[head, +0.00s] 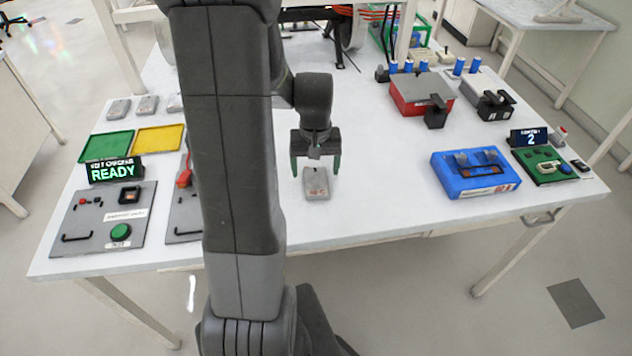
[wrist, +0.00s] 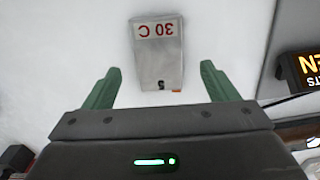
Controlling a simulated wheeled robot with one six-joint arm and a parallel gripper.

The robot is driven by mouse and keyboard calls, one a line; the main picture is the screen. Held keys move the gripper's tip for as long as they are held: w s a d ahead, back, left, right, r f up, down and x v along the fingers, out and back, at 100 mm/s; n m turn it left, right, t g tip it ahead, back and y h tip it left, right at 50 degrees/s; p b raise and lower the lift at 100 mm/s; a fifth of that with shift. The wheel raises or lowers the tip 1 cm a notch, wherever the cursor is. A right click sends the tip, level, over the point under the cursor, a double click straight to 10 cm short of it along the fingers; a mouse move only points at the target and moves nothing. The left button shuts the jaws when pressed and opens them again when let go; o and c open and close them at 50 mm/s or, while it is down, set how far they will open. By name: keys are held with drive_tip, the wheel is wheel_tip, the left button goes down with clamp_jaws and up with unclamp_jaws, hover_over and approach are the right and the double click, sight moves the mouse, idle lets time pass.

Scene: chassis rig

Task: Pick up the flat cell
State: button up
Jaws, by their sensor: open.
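A flat cell (head: 316,184), a small silver-grey pouch, lies on the white table near the middle of the head view. It also shows in the wrist view (wrist: 159,62), with red "30 C" lettering upside down at its upper end and a small dark mark at its lower end. My gripper (head: 315,170) is open and empty, with green fingers pointing down behind the cell. In the wrist view its fingertips (wrist: 158,78) stand apart to the left and right of the cell's lower end. No contact with the cell shows.
Several similar grey cells (head: 146,104) lie at the back left, by a green tray (head: 107,146) and a yellow tray (head: 159,139). A "READY" display (head: 115,171) stands on the left. A blue device (head: 474,173) and a red box (head: 421,93) are on the right. Table around the cell is clear.

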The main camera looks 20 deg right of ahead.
sight(316, 180)
drive_tip(key=shift+f, duration=1.9)
drive_tip(key=shift+c, duration=0.2)
drive_tip(key=c, duration=1.1)
drive_tip(key=shift+d+r, duration=0.1)
